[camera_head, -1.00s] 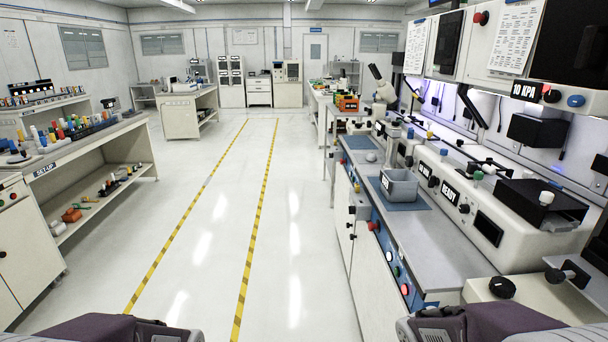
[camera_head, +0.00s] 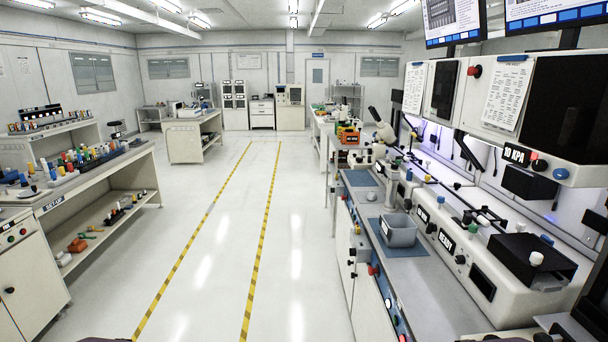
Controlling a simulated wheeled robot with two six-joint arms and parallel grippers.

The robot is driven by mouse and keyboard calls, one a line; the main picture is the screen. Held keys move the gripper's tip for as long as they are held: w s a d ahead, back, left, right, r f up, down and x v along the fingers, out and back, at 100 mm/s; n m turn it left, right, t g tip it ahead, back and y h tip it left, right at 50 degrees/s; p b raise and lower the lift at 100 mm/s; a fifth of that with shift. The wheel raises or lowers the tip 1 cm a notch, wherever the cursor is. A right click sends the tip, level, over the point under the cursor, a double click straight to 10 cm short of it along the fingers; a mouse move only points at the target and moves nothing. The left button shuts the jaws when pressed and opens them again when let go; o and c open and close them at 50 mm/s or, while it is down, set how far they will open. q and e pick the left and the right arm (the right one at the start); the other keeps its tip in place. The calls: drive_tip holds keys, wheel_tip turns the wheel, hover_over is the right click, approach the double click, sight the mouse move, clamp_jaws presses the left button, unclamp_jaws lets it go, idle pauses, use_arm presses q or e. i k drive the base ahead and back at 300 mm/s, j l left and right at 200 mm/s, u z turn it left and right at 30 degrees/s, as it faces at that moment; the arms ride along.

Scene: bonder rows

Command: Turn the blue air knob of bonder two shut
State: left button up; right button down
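A row of white bonders runs along the right-hand bench. The nearest bonder (camera_head: 520,290) has a READY sign (camera_head: 446,241) on its front; no number for bonder two is readable. A blue knob (camera_head: 561,174) sits beside the 10 KPA label (camera_head: 516,154) under the upper panel, next to a dark red knob (camera_head: 539,165). Smaller blue knobs show on the bonder tops, one (camera_head: 443,203) near the middle and one (camera_head: 409,175) farther back. I cannot tell which blue knob belongs to bonder two, or how far any is turned. Neither gripper is in view.
A grey bin (camera_head: 398,231) stands on a blue mat on the right bench. A microscope (camera_head: 381,125) and an orange bin (camera_head: 348,136) stand farther back. The left bench (camera_head: 100,168) holds several coloured parts. The aisle between the yellow-black floor lines (camera_head: 262,220) is clear.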

sight(557, 174)
drive_tip(key=z, duration=1.6)
